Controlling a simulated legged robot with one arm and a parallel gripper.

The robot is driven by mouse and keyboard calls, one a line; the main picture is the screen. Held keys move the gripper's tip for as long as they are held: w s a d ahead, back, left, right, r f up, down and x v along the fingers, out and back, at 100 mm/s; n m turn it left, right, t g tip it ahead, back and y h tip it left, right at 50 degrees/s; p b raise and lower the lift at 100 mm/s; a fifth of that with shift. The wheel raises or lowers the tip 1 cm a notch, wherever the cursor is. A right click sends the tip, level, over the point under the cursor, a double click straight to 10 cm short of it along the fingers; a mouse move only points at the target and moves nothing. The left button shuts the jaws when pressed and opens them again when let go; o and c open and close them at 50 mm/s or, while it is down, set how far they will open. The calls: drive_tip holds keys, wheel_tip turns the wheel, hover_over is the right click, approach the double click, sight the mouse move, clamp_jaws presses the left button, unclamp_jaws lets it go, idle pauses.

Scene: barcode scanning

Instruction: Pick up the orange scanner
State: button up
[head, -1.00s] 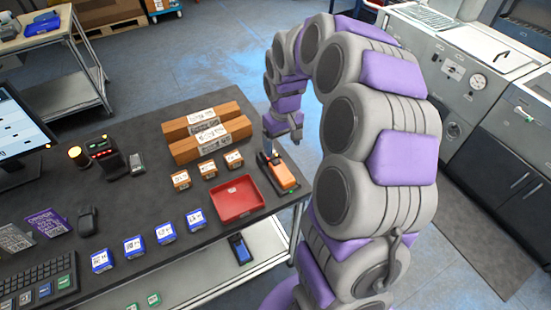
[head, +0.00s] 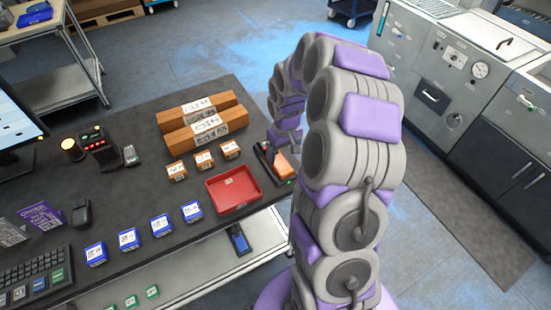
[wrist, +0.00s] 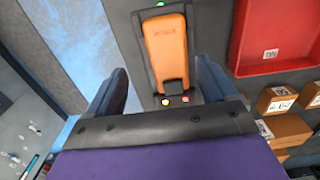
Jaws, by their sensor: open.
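The orange scanner (head: 281,163) sits in a dark cradle near the right edge of the dark table, just right of the red tray. In the wrist view the orange scanner (wrist: 168,50) lies ahead of the fingers, roughly centred between them, with small coloured lights on its dark base. My gripper (wrist: 160,88) is open, with one dark finger on each side of the scanner's line and nothing held. In the head view my gripper (head: 278,150) is low over the scanner and partly hides it. I cannot tell whether a finger touches it.
The red tray (head: 233,208) stands left of the scanner. Several small brown boxes (head: 204,160) and long brown cartons (head: 203,127) lie behind it. Several blue boxes (head: 160,225) lie in front. The table edge is close to the scanner's right, with open floor beyond.

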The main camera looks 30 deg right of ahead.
sight(280, 161)
drive_tip(key=f, duration=0.1)
drive_tip(key=a+f+b, duration=0.1)
drive_tip(key=f, duration=0.3)
drive_tip(key=shift+w+a+f, duration=0.2)
drive_tip(key=shift+w, duration=0.15)
drive_tip(key=shift+d, duration=0.1)
drive_tip(key=shift+d, duration=0.2)
drive_tip(key=c, duration=0.3)
drive_tip(key=shift+a, duration=0.15)
drive_tip(key=c, duration=0.9)
